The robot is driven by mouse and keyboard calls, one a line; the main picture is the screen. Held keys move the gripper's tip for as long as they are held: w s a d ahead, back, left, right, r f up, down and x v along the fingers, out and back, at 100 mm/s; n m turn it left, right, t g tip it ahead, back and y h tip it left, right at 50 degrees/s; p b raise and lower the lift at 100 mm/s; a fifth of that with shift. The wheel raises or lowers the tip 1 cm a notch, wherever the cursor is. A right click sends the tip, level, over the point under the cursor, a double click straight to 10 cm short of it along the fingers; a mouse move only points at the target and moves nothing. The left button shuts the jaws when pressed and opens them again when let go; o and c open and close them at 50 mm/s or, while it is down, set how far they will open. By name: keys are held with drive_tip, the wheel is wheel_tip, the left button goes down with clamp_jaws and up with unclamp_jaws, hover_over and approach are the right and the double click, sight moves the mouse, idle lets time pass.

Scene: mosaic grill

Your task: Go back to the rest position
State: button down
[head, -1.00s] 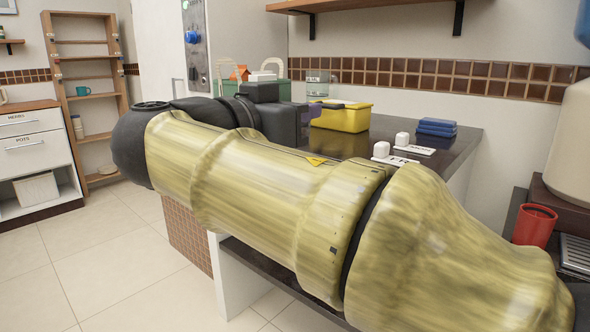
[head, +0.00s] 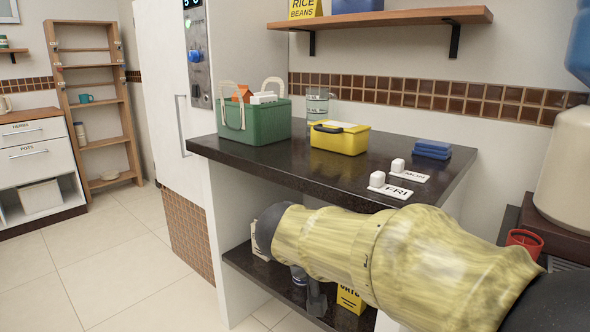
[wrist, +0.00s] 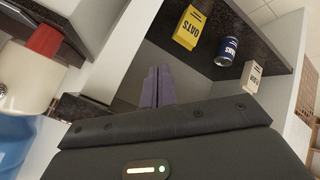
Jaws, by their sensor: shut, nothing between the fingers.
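My gripper (wrist: 158,86) shows in the wrist view with its two purple-grey fingers together and nothing between them. It is in the open air in front of the lower shelf of the counter. In the head view my patterned yellow arm crosses the lower right, in front of the counter, and the fingertips cannot be made out there.
The dark counter (head: 300,171) holds a green basket (head: 262,122), a yellow box (head: 338,139), blue containers (head: 432,150) and white day markers. An oats box (wrist: 189,27), blue can (wrist: 227,51) and white carton (wrist: 252,76) stand on the lower shelf. A red cup (head: 524,240) is at right.

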drive_tip(key=s+d+f+g+y+p, duration=0.2)
drive_tip(key=s+d+f+y+p, duration=0.15)
drive_tip(key=s+f, duration=0.25)
drive_tip(key=s+d+f+g+y+p, duration=0.2)
drive_tip(key=s+d+f+y+p, duration=0.1)
drive_tip(key=s+f+p, duration=0.25)
drive_tip(key=w+p+v, duration=0.3)
drive_tip(key=p+v, duration=0.9)
drive_tip(key=w+r+p+v, duration=0.1)
drive_tip(key=w+p+v, duration=0.2)
drive_tip(key=p+v, duration=0.9)
drive_tip(key=w+r+p+v, duration=0.1)
drive_tip(key=w+p+v, duration=0.1)
drive_tip(key=p+v, duration=1)
drive_tip(key=shift+r+m+p, duration=0.25)
drive_tip(key=shift+m+p, duration=0.05)
drive_tip(key=shift+m, duration=0.1)
